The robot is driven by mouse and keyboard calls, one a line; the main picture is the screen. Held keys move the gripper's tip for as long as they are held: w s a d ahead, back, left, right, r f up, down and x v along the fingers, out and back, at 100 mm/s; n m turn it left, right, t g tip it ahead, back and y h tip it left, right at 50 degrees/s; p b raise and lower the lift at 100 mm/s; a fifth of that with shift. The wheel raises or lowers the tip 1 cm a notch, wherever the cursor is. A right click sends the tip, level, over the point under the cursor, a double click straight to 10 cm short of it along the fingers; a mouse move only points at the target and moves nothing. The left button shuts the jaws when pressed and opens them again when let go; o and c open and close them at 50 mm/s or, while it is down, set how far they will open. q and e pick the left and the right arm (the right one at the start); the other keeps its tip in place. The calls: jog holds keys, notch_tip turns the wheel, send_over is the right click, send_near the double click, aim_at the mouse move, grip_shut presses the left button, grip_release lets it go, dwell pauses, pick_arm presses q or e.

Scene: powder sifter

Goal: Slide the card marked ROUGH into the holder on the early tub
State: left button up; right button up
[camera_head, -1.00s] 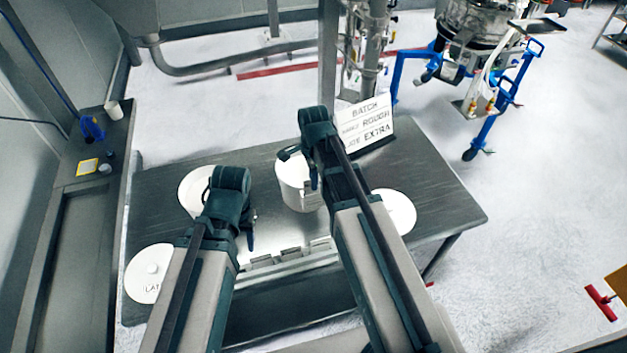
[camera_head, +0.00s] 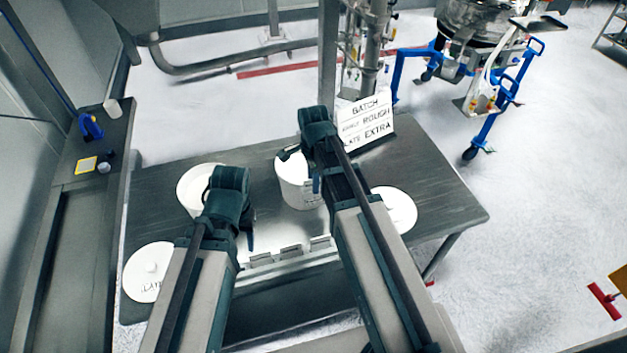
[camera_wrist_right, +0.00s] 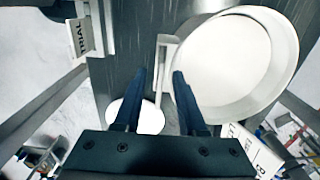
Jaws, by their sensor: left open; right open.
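Several small cards (camera_head: 290,252) stand in a rack along the table's front edge; I cannot read them in the head view. In the right wrist view one card marked TRIAL (camera_wrist_right: 82,38) stands in its slot at the upper left. A white tub (camera_head: 296,190) stands mid-table, partly behind my right arm. In the right wrist view a tub (camera_wrist_right: 235,60) has a pale holder (camera_wrist_right: 163,62) on its side. My right gripper (camera_wrist_right: 158,75) is open and empty, beside that holder. A second tub (camera_head: 195,188) stands left, partly behind my left gripper (camera_head: 248,238), which is open. No ROUGH card is readable.
A sign (camera_head: 366,122) at the table's back reads BATCH, with ROUGH and EXTRA lines. White lids lie at left (camera_head: 148,275) and right (camera_head: 396,208). The dark table (camera_head: 440,200) is bare at its right end. A side bench (camera_head: 65,220) runs along the left.

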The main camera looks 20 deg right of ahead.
jog(key=shift+r, duration=0.1)
notch_tip(320, 180, up, 14)
jog(key=p, duration=1.3)
jog(key=shift+f+p, duration=0.2)
jog(key=shift+p, duration=0.2)
